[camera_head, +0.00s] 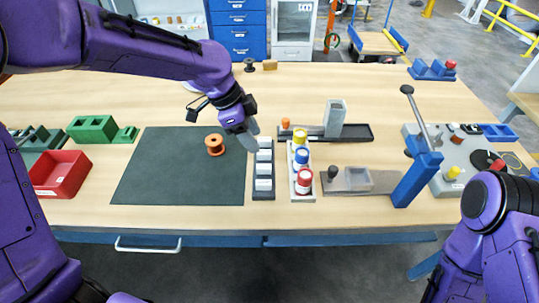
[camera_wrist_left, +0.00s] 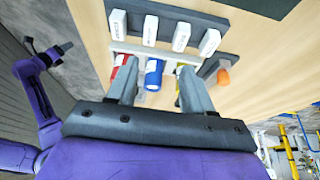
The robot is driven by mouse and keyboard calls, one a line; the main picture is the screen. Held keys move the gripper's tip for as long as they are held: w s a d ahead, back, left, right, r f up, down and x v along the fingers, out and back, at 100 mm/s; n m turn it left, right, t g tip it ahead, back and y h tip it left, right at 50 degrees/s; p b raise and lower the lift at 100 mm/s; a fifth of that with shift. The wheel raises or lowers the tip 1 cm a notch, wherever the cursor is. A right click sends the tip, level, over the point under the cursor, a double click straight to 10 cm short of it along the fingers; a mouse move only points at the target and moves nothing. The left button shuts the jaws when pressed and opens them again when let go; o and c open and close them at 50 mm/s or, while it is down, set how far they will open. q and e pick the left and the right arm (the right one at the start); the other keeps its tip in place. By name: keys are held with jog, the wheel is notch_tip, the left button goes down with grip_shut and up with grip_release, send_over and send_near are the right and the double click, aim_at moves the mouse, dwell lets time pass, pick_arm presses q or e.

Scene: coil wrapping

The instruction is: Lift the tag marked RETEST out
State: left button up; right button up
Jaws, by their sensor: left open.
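Several white tags (camera_head: 264,170) stand in a row in a narrow dark rack (camera_head: 257,214) beside the dark mat. In the left wrist view the white tags (camera_wrist_left: 150,30) show printed faces along the dark rack (camera_wrist_left: 188,15), but the lettering is too small to tell which is RETEST. My left gripper (camera_head: 250,140) is at the rack's far end and partly covers it. In the left wrist view its two fingers (camera_wrist_left: 158,82) are apart with nothing held between them.
Beside the tag rack, a white rack (camera_head: 294,194) holds red, blue and yellow-topped pieces. An orange spool (camera_head: 215,145) sits on the dark mat (camera_head: 160,175). A red bin (camera_head: 62,175) is at left. A lever on a blue post (camera_head: 415,180) rises at right.

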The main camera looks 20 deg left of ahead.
aim_at(263, 166)
pick_arm(q)
jog(key=s+f, duration=0.1)
jog(key=s+d+f, duration=0.1)
jog(key=f, duration=0.1)
jog(key=shift+d, duration=0.15)
jog(key=x, duration=0.2)
jog(key=p+x, duration=0.1)
jog(key=x, duration=0.1)
jog(key=a+x, duration=0.1)
jog(key=shift+w+d+f, duration=0.2)
jog(key=shift+w+f, duration=0.05)
jog(key=shift+f, duration=0.3)
jog(key=shift+s+f, duration=0.1)
jog(key=shift+s+d, duration=0.1)
jog(key=shift+s, duration=0.05)
jog(key=shift+c, duration=0.3)
grip_shut()
pick_arm(e)
jog(key=shift+s+r, duration=0.5)
jog(key=shift+r, duration=0.3)
